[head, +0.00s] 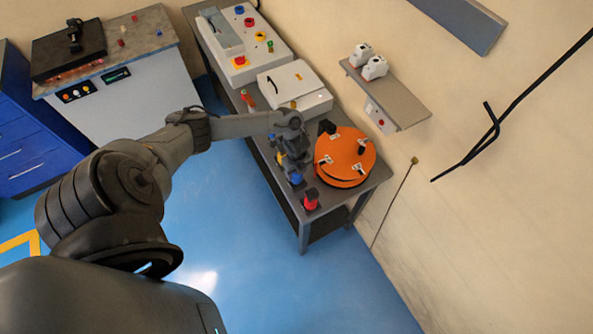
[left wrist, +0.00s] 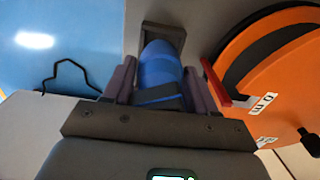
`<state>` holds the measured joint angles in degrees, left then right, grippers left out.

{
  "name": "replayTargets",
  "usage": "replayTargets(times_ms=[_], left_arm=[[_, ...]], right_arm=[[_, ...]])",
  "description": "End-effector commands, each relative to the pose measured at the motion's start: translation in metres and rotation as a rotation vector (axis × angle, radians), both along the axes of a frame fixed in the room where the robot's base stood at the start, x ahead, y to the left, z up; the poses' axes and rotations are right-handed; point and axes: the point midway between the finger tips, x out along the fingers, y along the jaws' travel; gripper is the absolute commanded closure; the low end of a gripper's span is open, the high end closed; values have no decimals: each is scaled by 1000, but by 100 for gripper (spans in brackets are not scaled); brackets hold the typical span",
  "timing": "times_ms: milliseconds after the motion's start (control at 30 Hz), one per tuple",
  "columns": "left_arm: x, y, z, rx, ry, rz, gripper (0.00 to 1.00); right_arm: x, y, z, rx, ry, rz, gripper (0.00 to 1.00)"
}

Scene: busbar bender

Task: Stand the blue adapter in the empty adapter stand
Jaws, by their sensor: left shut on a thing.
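My left gripper (head: 294,174) is over the near end of the grey bench, beside the orange disc. It is shut on the blue adapter (head: 296,180). In the left wrist view, the blue adapter (left wrist: 160,70) sits between the two fingers (left wrist: 160,88). A dark square frame (left wrist: 163,33), which looks like an adapter stand, shows just beyond the adapter's far end. The adapter overlaps part of it, so I cannot tell whether they touch. My right gripper is not in view.
A red piece on a dark base (head: 311,199) stands near the bench corner, close to the gripper. The orange disc (head: 340,150) with clamps lies to the right. A white box (head: 295,84) and a control panel (head: 240,45) stand farther back on the bench.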

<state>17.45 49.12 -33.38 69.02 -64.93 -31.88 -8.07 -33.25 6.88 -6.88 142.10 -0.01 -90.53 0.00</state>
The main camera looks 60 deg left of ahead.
Motion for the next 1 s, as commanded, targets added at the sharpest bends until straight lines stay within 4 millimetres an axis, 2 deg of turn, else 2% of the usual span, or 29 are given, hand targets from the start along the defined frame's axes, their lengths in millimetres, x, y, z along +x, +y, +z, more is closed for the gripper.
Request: replayTargets(times_ms=[367,1000], left_arm=[[1,0,-1,0,-1,0,80],[1,0,-16,0,-2,1,80]], right_arm=[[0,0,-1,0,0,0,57],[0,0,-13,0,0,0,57]])
